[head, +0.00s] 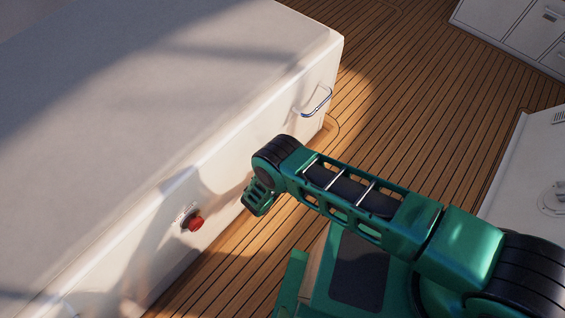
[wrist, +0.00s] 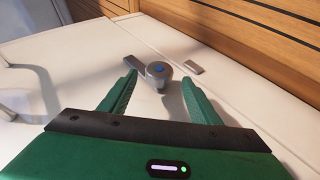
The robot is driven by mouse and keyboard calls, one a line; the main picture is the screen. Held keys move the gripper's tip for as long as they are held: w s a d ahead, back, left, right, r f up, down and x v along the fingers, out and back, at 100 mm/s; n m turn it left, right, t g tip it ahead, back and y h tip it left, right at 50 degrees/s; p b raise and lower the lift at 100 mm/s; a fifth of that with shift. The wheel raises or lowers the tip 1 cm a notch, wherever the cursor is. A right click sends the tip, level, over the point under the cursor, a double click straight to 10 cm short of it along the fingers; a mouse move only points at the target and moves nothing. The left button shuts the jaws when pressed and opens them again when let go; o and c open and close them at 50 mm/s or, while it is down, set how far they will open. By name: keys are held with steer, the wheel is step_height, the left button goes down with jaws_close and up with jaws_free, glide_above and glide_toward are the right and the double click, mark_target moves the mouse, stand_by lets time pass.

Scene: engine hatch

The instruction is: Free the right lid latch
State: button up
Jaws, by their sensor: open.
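A grey latch (wrist: 158,70) with a round hub and a blue dot at its centre shows in the wrist view, on a white panel. Its short lever (wrist: 136,61) points to the upper left. A small flat grey plate (wrist: 194,68) lies to the right of the hub, apart from it. My gripper (wrist: 159,83) is open, its two green fingers spread on either side of the latch in the picture. Nothing is held, and I cannot tell how far the fingertips are from the latch.
A large white box (head: 150,90) fills the left of the head view, with a red knob (head: 194,223) and a metal handle (head: 317,103) on its side. Wooden deck (head: 400,110) is clear beyond my arm. White cabinets (head: 515,30) stand at upper right.

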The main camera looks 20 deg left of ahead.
steer(key=v, duration=0.7)
steer(key=shift+s, duration=0.2)
